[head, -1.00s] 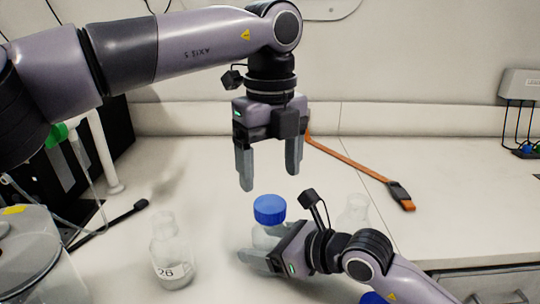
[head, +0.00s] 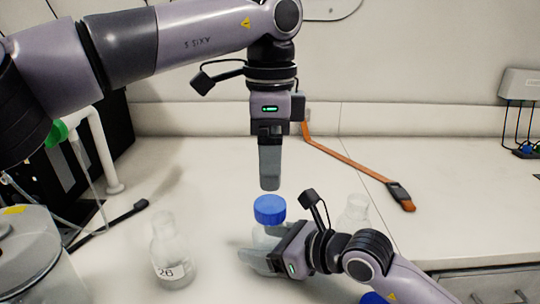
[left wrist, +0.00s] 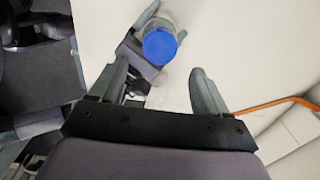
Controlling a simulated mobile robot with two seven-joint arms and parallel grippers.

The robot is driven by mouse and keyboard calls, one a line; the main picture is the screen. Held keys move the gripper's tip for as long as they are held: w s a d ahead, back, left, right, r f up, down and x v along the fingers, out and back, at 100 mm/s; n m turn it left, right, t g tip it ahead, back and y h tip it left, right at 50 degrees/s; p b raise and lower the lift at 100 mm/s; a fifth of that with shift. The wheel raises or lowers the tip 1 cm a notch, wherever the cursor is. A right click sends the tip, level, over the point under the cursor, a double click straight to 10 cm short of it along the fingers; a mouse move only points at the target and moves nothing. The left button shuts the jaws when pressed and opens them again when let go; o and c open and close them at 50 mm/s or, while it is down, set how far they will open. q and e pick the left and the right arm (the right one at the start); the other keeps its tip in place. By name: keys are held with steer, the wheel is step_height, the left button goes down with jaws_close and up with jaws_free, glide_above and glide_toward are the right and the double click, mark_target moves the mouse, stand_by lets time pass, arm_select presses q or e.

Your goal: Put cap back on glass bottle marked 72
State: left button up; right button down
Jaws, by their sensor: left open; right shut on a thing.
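A clear glass bottle (head: 265,237) with a blue cap (head: 270,209) on its top stands upright on the bench. Its label is hidden. My right gripper (head: 262,258) is shut on this bottle below the cap. My left gripper (head: 270,188) is open and empty, pointing down just above the cap. In the left wrist view, the blue cap (left wrist: 160,46) lies beyond and between the open fingers (left wrist: 155,85). A second blue cap (head: 372,298) shows at the bottom edge, partly hidden by my right arm. No marking 72 is readable.
An uncapped glass bottle marked 26 (head: 171,255) stands to the left. Another clear bottle (head: 355,213) stands behind my right wrist. An orange strap (head: 350,164) lies at the back. A round container (head: 28,260) is at front left.

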mark_target(270, 203)
arm_select(q)
steer(key=shift+f, duration=4.05)
steer(key=c, duration=1.1)
steer(key=m, duration=0.8)
steer(key=shift+m, duration=0.3)
steer(key=m, duration=0.7)
steer(key=shift+m, duration=0.3)
